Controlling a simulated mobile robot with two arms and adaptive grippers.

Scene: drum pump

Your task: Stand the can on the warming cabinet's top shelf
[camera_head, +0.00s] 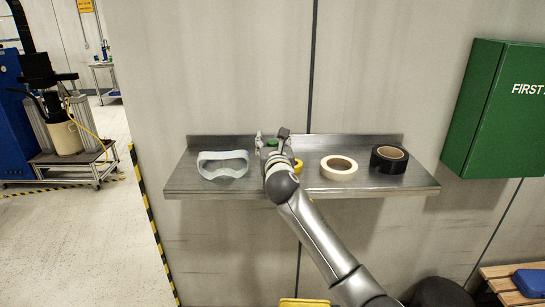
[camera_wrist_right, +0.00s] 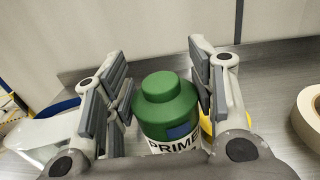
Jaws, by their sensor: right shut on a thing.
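A green can (camera_wrist_right: 167,108) with a white label reading "PRIME" shows in the right wrist view, upright between the fingers of my right gripper (camera_wrist_right: 160,95). In the head view a bit of the green can (camera_head: 272,143) shows at the steel wall shelf, mostly hidden by my right gripper (camera_head: 272,147). The right gripper is shut on the can. I cannot tell whether the can touches the shelf. My left gripper is not in view. I see no warming cabinet that I can make out.
The steel shelf (camera_head: 415,187) also holds clear goggles (camera_head: 222,171), a partly hidden yellow roll (camera_head: 298,166), a cream tape roll (camera_head: 338,174) and a black tape roll (camera_head: 389,158). A green first aid box (camera_head: 500,110) hangs at right. Open floor (camera_head: 80,240) lies at left.

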